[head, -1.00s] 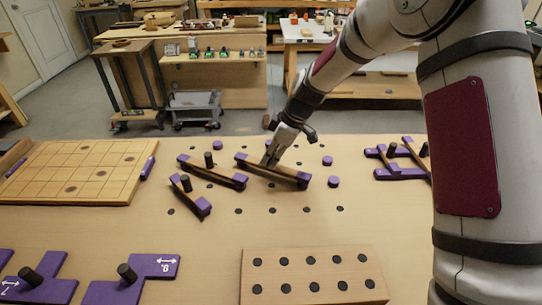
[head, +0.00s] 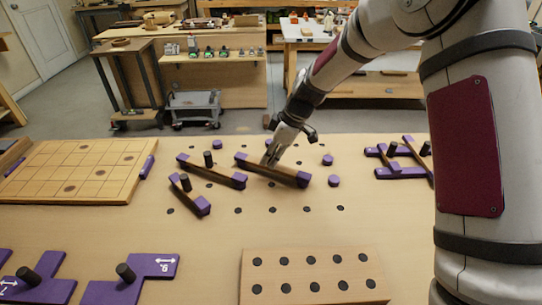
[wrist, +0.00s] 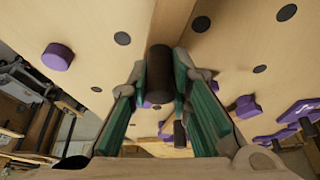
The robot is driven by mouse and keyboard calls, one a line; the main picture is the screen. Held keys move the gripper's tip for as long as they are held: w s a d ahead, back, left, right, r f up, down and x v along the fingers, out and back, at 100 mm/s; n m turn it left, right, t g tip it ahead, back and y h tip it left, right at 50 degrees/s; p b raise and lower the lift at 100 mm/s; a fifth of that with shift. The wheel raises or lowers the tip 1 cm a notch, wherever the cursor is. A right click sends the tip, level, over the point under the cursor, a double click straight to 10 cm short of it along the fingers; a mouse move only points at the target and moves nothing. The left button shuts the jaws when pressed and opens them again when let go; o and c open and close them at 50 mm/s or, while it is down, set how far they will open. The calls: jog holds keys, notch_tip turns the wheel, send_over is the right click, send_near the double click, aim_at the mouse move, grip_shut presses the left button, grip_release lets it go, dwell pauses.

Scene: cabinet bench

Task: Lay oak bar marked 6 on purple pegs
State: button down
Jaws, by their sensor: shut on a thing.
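My gripper (head: 268,158) is shut on the dark upright knob (wrist: 159,76) of an oak bar (head: 272,170). The bar has purple ends and runs slanting across the middle of the bench. I cannot read a number on it, nor tell whether its ends touch the pegs below. In the wrist view the knob stands between the fingertips, and part of the bar (wrist: 172,18) shows behind it. Round purple pegs (head: 327,160) (wrist: 57,57) stand on the bench; one more (head: 333,182) is just right of the bar's near end.
Two similar bars with dark knobs (head: 212,172) (head: 190,196) lie close to the left. Purple pieces with knobs (head: 155,268) are at the front left, others (head: 402,172) at the right. A gridded board (head: 75,172) is at the left, a drilled oak block (head: 312,256) in front.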

dwell(0.3)
jog(key=c, duration=1)
grip_release()
jog(key=shift+r+p, duration=1.35)
jog(key=shift+r, duration=2.65)
